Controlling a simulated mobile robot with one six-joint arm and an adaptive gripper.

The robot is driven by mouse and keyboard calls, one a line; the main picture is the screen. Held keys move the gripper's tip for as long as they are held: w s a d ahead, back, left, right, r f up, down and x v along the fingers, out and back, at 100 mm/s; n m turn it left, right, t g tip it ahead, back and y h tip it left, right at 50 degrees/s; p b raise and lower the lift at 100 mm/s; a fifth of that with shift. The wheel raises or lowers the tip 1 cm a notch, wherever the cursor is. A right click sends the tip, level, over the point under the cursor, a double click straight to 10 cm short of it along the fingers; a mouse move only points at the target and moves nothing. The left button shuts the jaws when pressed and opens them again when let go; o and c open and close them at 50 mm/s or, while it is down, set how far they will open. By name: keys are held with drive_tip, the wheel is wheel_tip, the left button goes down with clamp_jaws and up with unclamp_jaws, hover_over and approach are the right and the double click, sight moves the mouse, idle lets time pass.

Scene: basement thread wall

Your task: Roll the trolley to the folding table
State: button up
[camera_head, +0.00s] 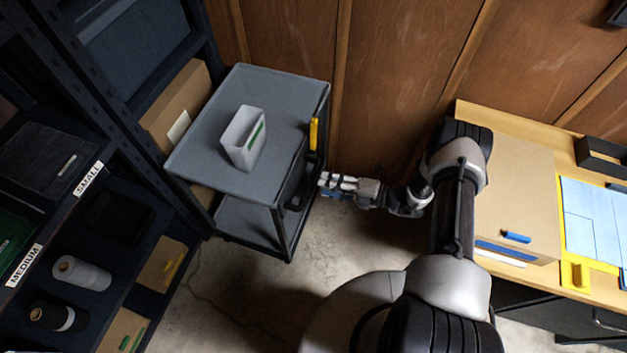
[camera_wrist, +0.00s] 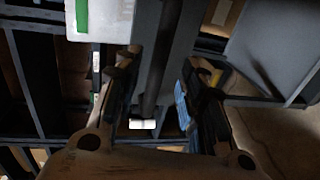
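The grey two-shelf trolley (camera_head: 290,100) stands upright at left of centre in the head view, against the wooden wall and beside the shelving. A white bin (camera_head: 240,140) with a green label sits on its top shelf. A yellow part (camera_head: 313,134) shows on the trolley's right side. My gripper (camera_head: 323,184) is low beside that side, pointing at it. In the wrist view, my gripper (camera_wrist: 158,75) has its fingers apart, with a dark grey trolley bar (camera_wrist: 152,75) between them; contact is not clear. No table there is clearly a folding one.
A wood-topped table (camera_head: 520,125) at right carries a cardboard box (camera_head: 515,190), blue sheets (camera_head: 590,215) and a yellow holder (camera_head: 574,275). Dark shelving (camera_head: 110,120) with labels stands close on the trolley's left. Bare concrete floor (camera_head: 320,235) lies in front of the trolley.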

sight(311, 182)
drive_tip(key=b+x, duration=0.1)
drive_tip(key=x, duration=0.5)
drive_tip(key=shift+a, duration=0.25)
clamp_jaws()
idle(0.5)
